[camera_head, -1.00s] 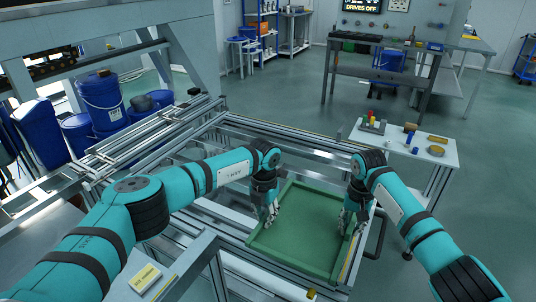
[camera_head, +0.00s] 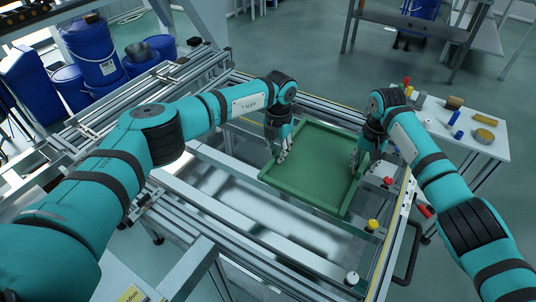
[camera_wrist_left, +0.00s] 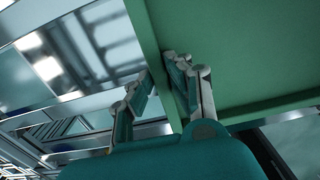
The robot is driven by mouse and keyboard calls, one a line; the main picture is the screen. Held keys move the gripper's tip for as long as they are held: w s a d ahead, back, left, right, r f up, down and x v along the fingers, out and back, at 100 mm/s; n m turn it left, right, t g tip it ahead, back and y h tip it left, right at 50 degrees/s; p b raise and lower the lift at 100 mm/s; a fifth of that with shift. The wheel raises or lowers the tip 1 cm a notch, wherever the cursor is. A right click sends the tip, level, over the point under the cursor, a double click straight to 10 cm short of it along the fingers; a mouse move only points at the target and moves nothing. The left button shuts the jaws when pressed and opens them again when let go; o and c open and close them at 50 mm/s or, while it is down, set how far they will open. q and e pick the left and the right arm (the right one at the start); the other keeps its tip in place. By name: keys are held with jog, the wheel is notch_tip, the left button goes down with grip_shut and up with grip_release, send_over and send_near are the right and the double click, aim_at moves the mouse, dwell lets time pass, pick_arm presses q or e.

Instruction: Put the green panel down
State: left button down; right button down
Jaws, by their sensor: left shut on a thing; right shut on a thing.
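The green panel (camera_head: 318,162) is a shallow tray-like sheet with raised rims, held between both arms over the far part of the metal frame. My left gripper (camera_head: 284,154) is shut on its left rim. My right gripper (camera_head: 355,161) is shut on its right rim. In the left wrist view the left fingers (camera_wrist_left: 164,88) straddle the rim of the panel (camera_wrist_left: 245,45). I cannot tell whether the panel's underside touches the frame.
The metal frame (camera_head: 225,186) has an open bay in front of the panel. Yellow-topped (camera_head: 372,225) and white (camera_head: 352,277) knobs stand along its right side. A small white table (camera_head: 440,108) with coloured parts stands right. Blue buckets (camera_head: 92,48) stand at the left.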

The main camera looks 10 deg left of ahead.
pick_arm(q)
jog(key=shift+d, duration=0.1)
